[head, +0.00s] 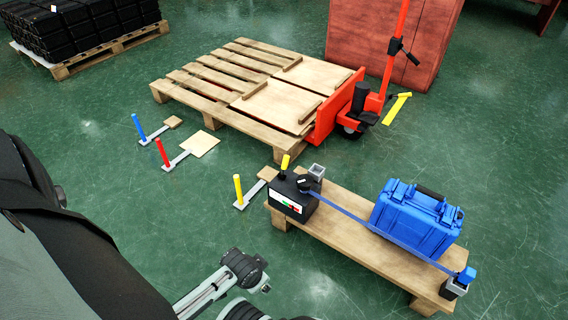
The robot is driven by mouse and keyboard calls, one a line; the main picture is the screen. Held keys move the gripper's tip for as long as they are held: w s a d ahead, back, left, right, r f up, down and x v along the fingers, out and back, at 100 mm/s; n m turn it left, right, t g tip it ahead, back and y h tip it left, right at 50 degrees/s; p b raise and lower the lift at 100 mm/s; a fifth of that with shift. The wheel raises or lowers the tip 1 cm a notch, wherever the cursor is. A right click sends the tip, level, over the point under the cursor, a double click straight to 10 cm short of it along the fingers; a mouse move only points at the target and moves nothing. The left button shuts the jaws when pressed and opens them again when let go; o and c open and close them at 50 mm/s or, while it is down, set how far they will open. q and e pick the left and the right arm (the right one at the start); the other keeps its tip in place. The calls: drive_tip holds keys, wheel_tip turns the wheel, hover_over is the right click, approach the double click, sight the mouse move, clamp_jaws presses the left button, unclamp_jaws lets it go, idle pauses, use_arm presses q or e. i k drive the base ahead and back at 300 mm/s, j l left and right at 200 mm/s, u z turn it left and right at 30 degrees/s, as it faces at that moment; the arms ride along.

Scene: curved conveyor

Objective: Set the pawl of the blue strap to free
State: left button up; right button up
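The blue strap (385,235) runs straight from a black round part (305,184) to a blue end piece (467,274), passing along the front of a blue case (417,215). A black box (293,193) sits at the strap's left end, with a short yellow handle (285,162) standing on top. Its front label (287,203) shows white, green and red; any marking is too small to read. My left gripper (268,292) is at the bottom edge, partly cut off, with its fingers apart and empty, well short of the box. My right gripper is not in view.
The strap and case are on a wooden pallet board (345,222). Upright blue (139,128), red (162,153) and yellow (239,190) handles stand on floor plates. Behind are a large pallet (200,85), a red pallet jack (345,105) and a reddish crate (385,40). Green floor is clear before the board.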

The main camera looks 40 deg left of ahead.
sight(284, 166)
drive_tip(key=j+z, duration=0.15)
drive_tip(key=z, duration=0.25)
drive_tip(key=j+z, duration=0.15)
drive_tip(key=z, duration=0.25)
drive_tip(key=j+z, duration=0.15)
drive_tip(key=z, duration=0.3)
drive_tip(key=k+j+z, duration=0.2)
drive_tip(key=j, duration=0.15)
drive_tip(key=k+j+z, duration=0.1)
drive_tip(key=j+z, duration=0.15)
drive_tip(key=k+j+z, duration=0.2)
drive_tip(key=j, duration=0.2)
drive_tip(key=k+j+z, duration=0.35)
drive_tip(key=k+j, duration=0.4)
drive_tip(key=k+j+z, duration=0.1)
drive_tip(key=k+j, duration=0.75)
